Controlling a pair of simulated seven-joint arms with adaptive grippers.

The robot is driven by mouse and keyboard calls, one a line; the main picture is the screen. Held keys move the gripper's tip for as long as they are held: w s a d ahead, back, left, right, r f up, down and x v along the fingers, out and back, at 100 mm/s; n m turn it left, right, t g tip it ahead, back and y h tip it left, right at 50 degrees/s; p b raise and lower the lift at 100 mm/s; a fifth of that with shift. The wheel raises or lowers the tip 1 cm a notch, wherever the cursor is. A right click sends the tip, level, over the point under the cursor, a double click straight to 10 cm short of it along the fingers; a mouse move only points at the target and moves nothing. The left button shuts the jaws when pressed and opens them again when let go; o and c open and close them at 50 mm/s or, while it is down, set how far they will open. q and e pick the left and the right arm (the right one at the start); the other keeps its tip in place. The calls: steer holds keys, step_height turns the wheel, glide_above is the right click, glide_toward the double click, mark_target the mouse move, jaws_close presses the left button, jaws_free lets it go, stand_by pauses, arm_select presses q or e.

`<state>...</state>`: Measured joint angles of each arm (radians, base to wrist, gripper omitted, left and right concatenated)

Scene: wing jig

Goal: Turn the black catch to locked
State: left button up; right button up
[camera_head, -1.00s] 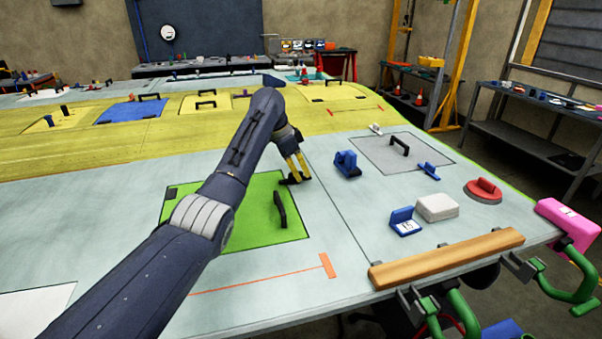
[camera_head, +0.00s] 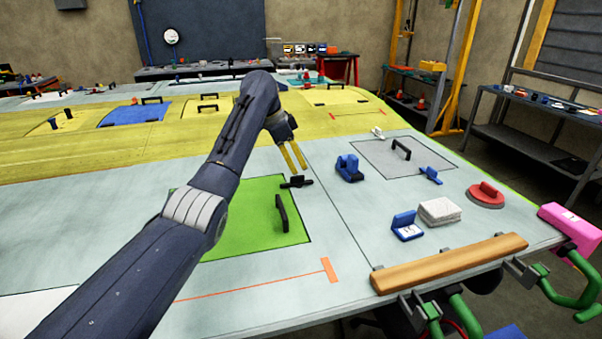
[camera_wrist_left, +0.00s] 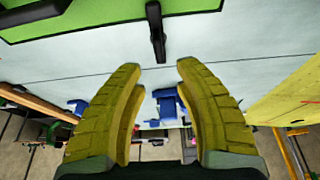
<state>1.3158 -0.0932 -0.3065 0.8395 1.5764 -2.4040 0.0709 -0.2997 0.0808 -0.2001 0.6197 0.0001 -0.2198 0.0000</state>
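The black catch (camera_head: 296,182) sits at the far right corner of the green panel (camera_head: 240,235). Its bar lies crosswise, with its left end over the panel's edge and its right end over the pale surface. It also shows in the left wrist view (camera_wrist_left: 157,32), straight ahead of the fingers. My left gripper (camera_head: 299,169) has yellow fingers and hangs just above the catch, apart from it. In the left wrist view its fingers (camera_wrist_left: 160,68) are spread with nothing between them. My right gripper is not in view.
A black handle (camera_head: 281,213) stands on the green panel. To the right are a blue block (camera_head: 349,168), a grey panel (camera_head: 380,155), a blue catch (camera_head: 430,174), a white block (camera_head: 439,212) and a red round piece (camera_head: 485,195). A wooden bar (camera_head: 450,263) lines the front edge.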

mark_target(288, 184)
arm_select(q)
steer(key=v, duration=0.6)
steer(key=shift+r, duration=0.1)
